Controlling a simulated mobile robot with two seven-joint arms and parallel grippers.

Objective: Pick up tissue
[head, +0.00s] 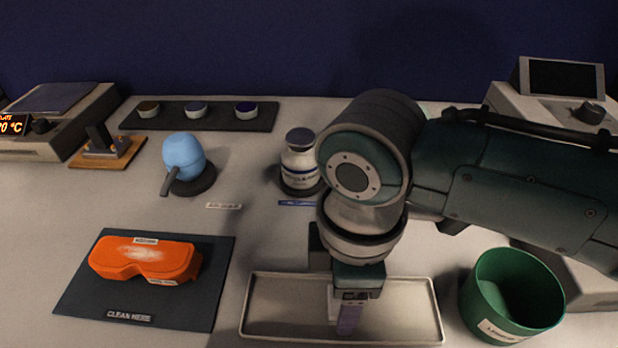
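My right arm comes in from the right, and its gripper (349,312) points down over the shallow beige tray (270,305) at the front. The hand hides most of its own fingers, so I cannot tell whether it is open or shut. A small pale patch and a purple strip show at the fingers; I cannot tell whether either is tissue. No tissue can be clearly made out. Orange goggles (145,259) with a whitish smear on the lens lie on a dark mat (85,297) labelled "CLEAN HERE". My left gripper is not in view.
A green bin (484,293) stands right of the tray. A white bottle (299,167) and a blue bulb (183,153) on a dark round base stand behind. A dark strip (173,117) with small pots lies at the back. Devices stand at both sides.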

